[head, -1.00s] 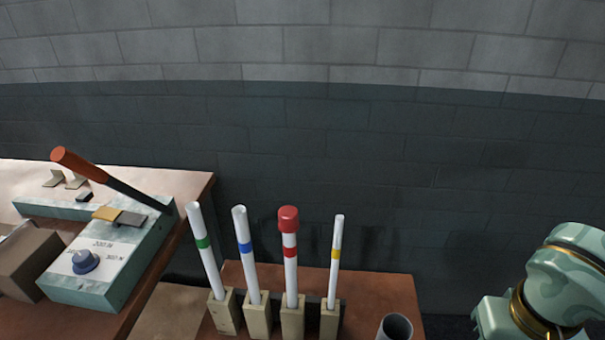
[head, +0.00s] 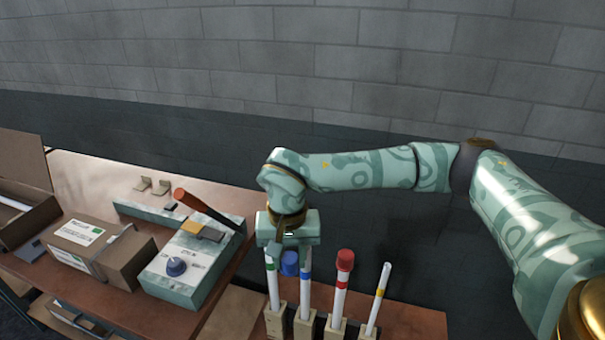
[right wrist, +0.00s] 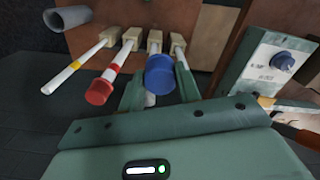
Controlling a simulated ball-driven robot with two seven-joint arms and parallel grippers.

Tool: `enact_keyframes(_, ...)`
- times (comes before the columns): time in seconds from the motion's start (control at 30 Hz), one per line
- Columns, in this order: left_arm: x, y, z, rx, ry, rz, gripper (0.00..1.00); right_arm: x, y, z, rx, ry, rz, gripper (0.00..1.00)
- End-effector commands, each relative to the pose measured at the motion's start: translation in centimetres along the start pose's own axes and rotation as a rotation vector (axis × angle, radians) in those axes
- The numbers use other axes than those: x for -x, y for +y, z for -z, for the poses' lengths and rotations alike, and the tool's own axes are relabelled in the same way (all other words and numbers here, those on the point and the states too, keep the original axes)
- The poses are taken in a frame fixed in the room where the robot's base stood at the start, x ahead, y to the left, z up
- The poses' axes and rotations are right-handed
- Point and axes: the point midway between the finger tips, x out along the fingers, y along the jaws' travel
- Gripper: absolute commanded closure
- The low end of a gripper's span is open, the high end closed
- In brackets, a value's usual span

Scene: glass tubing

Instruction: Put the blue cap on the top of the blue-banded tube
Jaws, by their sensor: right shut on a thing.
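My right gripper (head: 289,255) points down among the tube tops and is shut on the blue cap (head: 289,263). In the right wrist view the cap (right wrist: 160,75) is between the two fingers (right wrist: 160,92). The blue-banded tube (head: 305,275) stands in its block, directly right of the cap in the head view, and its white upper end runs up past the cap's level. The cap looks beside or in front of the tube, not over its top; the gripper hides the tube's very top. My left gripper is out of view.
The green-banded tube (head: 272,285) stands close left of the cap. A red-capped tube (head: 343,280) and a yellow-banded tube (head: 379,290) stand to the right. A machine with a lever (head: 195,255) and cardboard boxes (head: 100,250) are on the left bench. A grey cylinder (right wrist: 68,18) shows in the wrist view.

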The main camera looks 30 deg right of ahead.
Motion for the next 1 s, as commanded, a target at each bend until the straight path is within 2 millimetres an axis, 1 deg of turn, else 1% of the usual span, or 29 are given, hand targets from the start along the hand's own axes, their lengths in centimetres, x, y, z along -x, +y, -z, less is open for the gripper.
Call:
enact_keyframes(0.03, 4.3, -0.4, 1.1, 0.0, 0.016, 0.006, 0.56, 3.4, 0.2, 0.9, -0.077, 0.0, -0.001, 0.91)
enact_keyframes(0.1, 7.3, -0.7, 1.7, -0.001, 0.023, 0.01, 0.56, 4.8, 0.5, 2.4, -0.188, -0.002, -0.001, 0.91)
enact_keyframes(0.2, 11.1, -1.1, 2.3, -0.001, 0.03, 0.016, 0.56, 6.0, 1.3, 4.1, -0.338, -0.003, -0.004, 0.91)
enact_keyframes(0.3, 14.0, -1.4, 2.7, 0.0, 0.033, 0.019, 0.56, 6.6, 2.3, 5.2, -0.461, -0.004, -0.005, 0.91)
enact_keyframes(0.4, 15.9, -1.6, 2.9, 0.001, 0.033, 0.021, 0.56, 6.6, 3.3, 5.9, -0.552, -0.003, -0.005, 0.91)
enact_keyframes(0.5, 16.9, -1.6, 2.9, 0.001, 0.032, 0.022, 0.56, 6.4, 3.9, 6.3, -0.607, -0.002, -0.003, 0.91)
enact_keyframes(0.63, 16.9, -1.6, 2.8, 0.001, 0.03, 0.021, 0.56, 5.9, 4.2, 6.4, -0.634, -0.001, -0.002, 0.91)
enact_keyframes(0.87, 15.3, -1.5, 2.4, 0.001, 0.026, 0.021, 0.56, 4.3, 4.2, 6.5, -0.633, 0.0, -0.002, 0.91)
enact_keyframes(1.0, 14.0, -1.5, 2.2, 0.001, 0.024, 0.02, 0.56, 2.8, 4.2, 6.4, -0.633, -0.001, -0.002, 0.91)
